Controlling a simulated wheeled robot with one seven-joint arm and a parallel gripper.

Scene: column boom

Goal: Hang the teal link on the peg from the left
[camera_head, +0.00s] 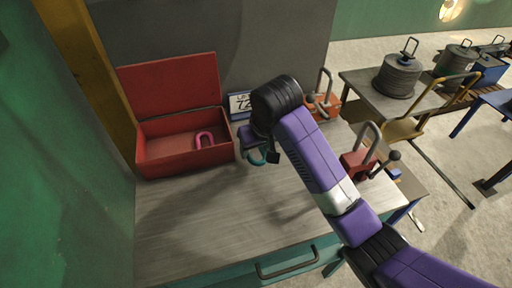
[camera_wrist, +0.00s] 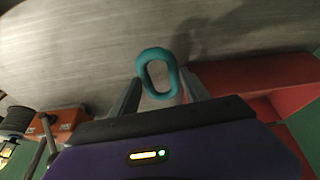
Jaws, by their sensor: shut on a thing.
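The teal link (camera_head: 257,162) is an oval ring. In the wrist view the teal link (camera_wrist: 155,53) stands out between the two fingers of my gripper (camera_wrist: 160,88), its open hole facing the camera. My gripper (camera_head: 260,153) is shut on it, above the table and right of the red box. In the head view my wrist and arm hide much of the link and the table behind it. I cannot make out a peg for certain in either view.
An open red box (camera_head: 186,157) holding a pink link (camera_head: 198,141) stands at the back left. A numbered sign (camera_head: 240,103) is behind my gripper. Red fixtures with grey loops (camera_head: 353,164) stand to the right. The table's (camera_head: 205,225) front left is clear.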

